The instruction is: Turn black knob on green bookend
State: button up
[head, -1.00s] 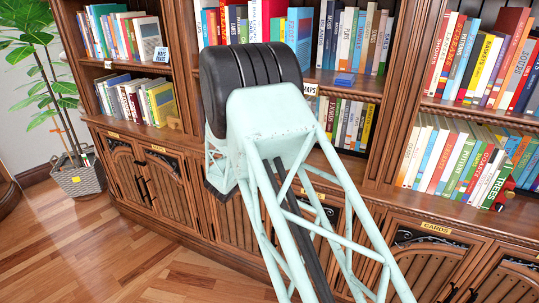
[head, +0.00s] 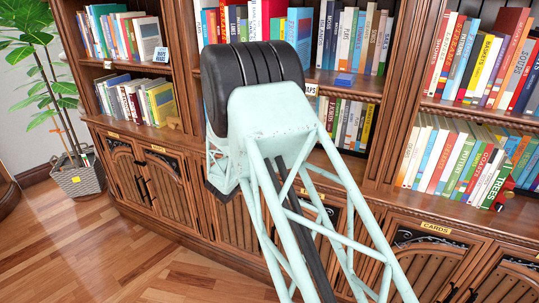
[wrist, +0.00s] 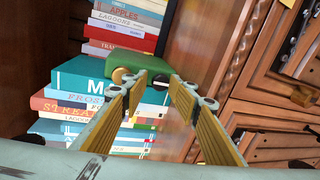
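The green bookend (wrist: 131,67) shows in the wrist view, beside stacked books. A round tan knob (wrist: 121,76) sits on its face at the left. A dark knob (wrist: 160,83) shows further right on the bookend, in the gap between my fingertips and partly covered by them. My gripper (wrist: 158,86) has its two fingers apart, with nothing clasped between them; I cannot tell if a fingertip touches the bookend. In the head view my arm hides the gripper and the bookend.
Stacked books (wrist: 85,80) fill the shelf left of the bookend. A wooden upright (wrist: 195,45) and cabinet drawers (wrist: 265,130) stand close on the right. The head view shows full bookshelves (head: 340,40), a potted plant (head: 78,178) and clear floor (head: 90,250).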

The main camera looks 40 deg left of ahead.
jog(key=shift+s+f, duration=0.1)
jog(key=v, duration=0.8)
dwell(0.5)
dwell(0.6)
